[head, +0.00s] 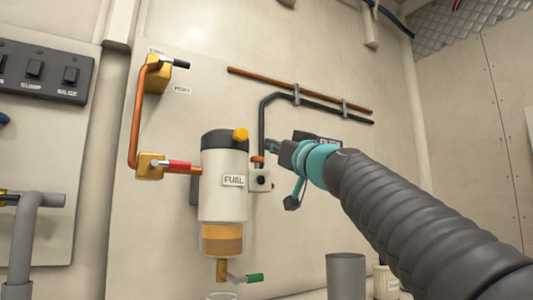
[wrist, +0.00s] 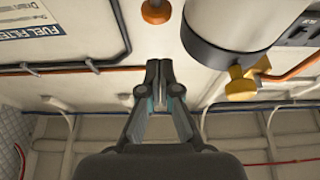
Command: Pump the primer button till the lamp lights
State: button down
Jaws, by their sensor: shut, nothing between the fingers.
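The fuel filter (head: 223,178) is a white cylinder with a dark top, a FUEL label and an amber bowl, fixed to the wall panel. A round yellow knob (head: 240,134) sits on its dark top; I cannot tell for sure that this is the primer button. A small pale box (head: 260,181) with a dark round spot stands at its right; no lit lamp shows. My gripper (head: 271,146) is shut and empty, just right of the filter top. In the wrist view its fingertips (wrist: 160,65) are together, apart from the filter (wrist: 245,25).
Copper pipe (head: 135,115) and a red-handled valve (head: 178,165) lie left of the filter, with a green-handled drain (head: 250,278) below. Pipes (head: 310,98) run above my gripper. A grey cylinder (head: 346,275) stands below right. A switch panel (head: 45,70) is at far left.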

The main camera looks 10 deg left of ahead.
jog(key=shift+b+v, duration=1.15)
jog(key=shift+v, duration=1.6)
jog(key=shift+r, duration=0.1)
jog(key=shift+w+r+p, duration=0.25)
jog(key=shift+r+p, duration=0.6)
jog(key=shift+p, duration=0.05)
notch_tip(320, 180, up, 4)
jog(key=p, duration=0.7)
send_over(257, 160)
jog(key=d, duration=0.2)
jog(key=f+b, duration=0.3)
jog(key=f, duration=0.1)
jog(key=shift+s+a+f, duration=0.1)
jog(key=shift+s, duration=0.25)
